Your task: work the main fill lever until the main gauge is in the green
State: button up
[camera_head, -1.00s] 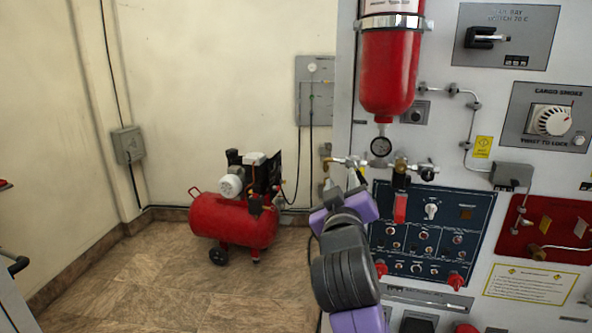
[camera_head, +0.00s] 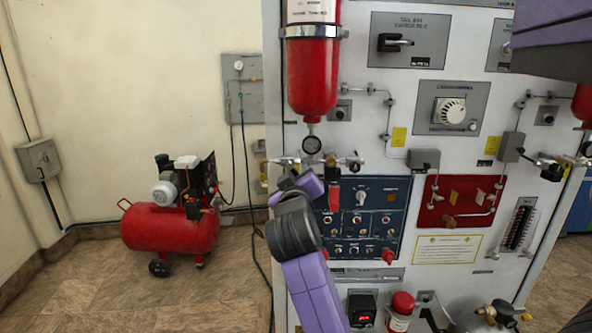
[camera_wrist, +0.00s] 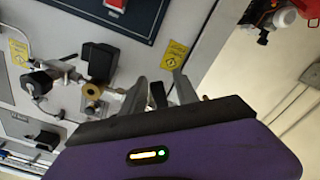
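I cannot tell for sure which part is the main fill lever. My gripper (camera_wrist: 160,78) is by the left end of these fittings; its fingertips are hidden in the head view. In the wrist view its two grey fingers stand apart, with a dark lever-like piece (camera_wrist: 157,96) showing between them. I cannot tell whether they touch it.
A blue switch panel (camera_head: 382,236) lies right of my gripper. A brass fitting (camera_wrist: 93,89) and black block (camera_wrist: 100,60) are close beside the fingers in the wrist view. A red compressor (camera_head: 170,228) stands on the floor at left. A second gauge (camera_head: 587,150) is at far right.

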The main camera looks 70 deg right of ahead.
jog(key=shift+w+d, duration=0.15)
jog(key=shift+d, duration=0.35)
jog(key=shift+c, duration=0.3)
grip_shut()
